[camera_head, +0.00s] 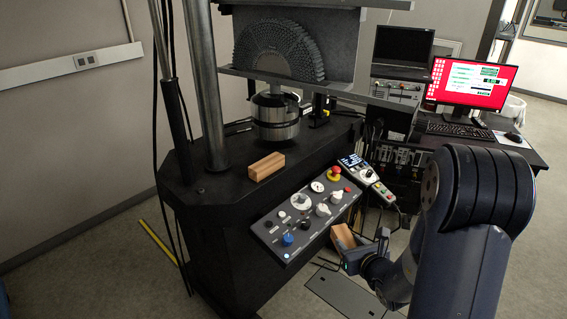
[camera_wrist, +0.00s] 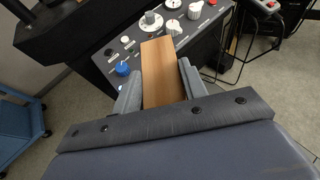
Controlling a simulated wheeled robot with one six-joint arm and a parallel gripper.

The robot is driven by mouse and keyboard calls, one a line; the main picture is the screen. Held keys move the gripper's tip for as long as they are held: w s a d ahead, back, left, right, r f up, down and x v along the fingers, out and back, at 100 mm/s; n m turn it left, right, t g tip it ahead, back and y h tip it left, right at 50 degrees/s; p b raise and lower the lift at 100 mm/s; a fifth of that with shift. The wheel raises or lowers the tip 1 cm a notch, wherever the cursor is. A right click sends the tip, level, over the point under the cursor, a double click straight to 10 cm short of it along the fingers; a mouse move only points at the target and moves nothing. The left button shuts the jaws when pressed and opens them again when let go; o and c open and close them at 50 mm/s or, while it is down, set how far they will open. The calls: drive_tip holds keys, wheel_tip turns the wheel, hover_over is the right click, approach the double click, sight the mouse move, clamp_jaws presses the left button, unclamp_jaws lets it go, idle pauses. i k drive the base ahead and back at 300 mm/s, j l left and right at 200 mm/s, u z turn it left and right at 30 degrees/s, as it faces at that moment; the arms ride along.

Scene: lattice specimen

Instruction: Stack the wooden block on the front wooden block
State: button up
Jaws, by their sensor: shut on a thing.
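One wooden block (camera_head: 266,166) lies on the black machine table (camera_head: 215,189), near its front edge and behind the control panel. Another wooden block (camera_head: 343,238) is in my gripper (camera_head: 352,252), low and in front of the control panel's right part. In the wrist view this held block (camera_wrist: 162,72) extends forward between the two grey fingers of my gripper (camera_wrist: 158,88), which are shut on it. Its far end overlaps the panel in that view; I cannot tell how large the gap is. The block on the table does not show clearly in the wrist view.
The sloped control panel (camera_head: 295,219) has knobs and a red button. A handheld controller (camera_head: 366,178) sits at its right end. A metal column (camera_head: 205,90) and a round load cell (camera_head: 275,117) flank the table block. A desk with a monitor (camera_head: 468,85) stands behind right.

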sight(268, 161)
drive_tip(key=z, duration=1.5)
drive_tip(key=j+z, duration=0.15)
drive_tip(key=z, duration=0.3)
drive_tip(key=k+j+z, duration=0.1)
drive_tip(key=z, duration=0.35)
drive_tip(key=k+j+z, duration=0.1)
drive_tip(key=z, duration=0.3)
drive_tip(key=k+j, duration=2.45)
drive_tip(key=i+j+z, duration=0.05)
drive_tip(key=j, duration=0.05)
